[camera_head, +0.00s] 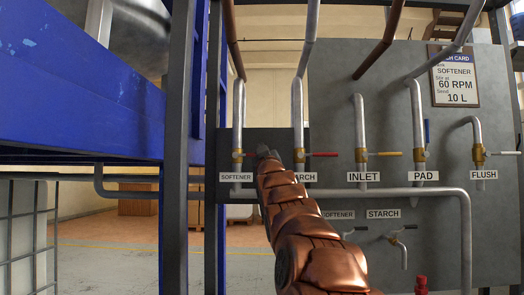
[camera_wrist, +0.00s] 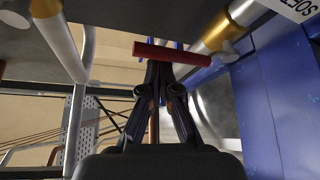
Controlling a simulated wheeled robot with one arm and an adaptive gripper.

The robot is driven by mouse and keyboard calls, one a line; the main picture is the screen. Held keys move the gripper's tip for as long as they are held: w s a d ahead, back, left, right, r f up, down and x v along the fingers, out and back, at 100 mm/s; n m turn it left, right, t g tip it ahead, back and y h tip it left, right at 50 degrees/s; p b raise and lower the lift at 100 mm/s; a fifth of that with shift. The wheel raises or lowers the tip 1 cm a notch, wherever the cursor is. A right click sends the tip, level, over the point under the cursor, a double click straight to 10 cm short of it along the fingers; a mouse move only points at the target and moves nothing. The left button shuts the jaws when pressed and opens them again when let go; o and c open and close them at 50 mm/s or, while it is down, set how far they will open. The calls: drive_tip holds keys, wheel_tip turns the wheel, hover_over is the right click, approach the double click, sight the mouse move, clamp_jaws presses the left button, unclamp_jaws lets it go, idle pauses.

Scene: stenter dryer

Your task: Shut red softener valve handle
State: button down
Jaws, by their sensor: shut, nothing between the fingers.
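The softener valve (camera_head: 238,155) is a brass body on a grey pipe above a SOFTENER label (camera_head: 236,177). Its red handle (camera_wrist: 172,53) shows in the wrist view as a bar running crosswise beside the brass body (camera_wrist: 220,32). In the head view my gripper hides most of this handle. My gripper (camera_head: 264,152) is shut and empty, between the softener and starch valves. In the wrist view its fingertips (camera_wrist: 164,68) are together right at the red bar, overlapping its lower edge; I cannot tell whether they touch.
The starch valve (camera_head: 299,155) close to the right has its own red handle (camera_head: 322,154). Inlet has a yellow handle (camera_head: 386,153), pad a blue one (camera_head: 427,130) pointing up. A dark post (camera_head: 180,140) and blue beam (camera_head: 80,90) stand to the left.

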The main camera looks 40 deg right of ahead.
drive_tip(key=s+a+f, duration=0.1)
drive_tip(key=s+a, duration=0.5)
drive_tip(key=a, duration=0.1)
drive_tip(key=shift+s+f, duration=0.2)
drive_tip(key=shift+s, duration=0.1)
idle(0.6)
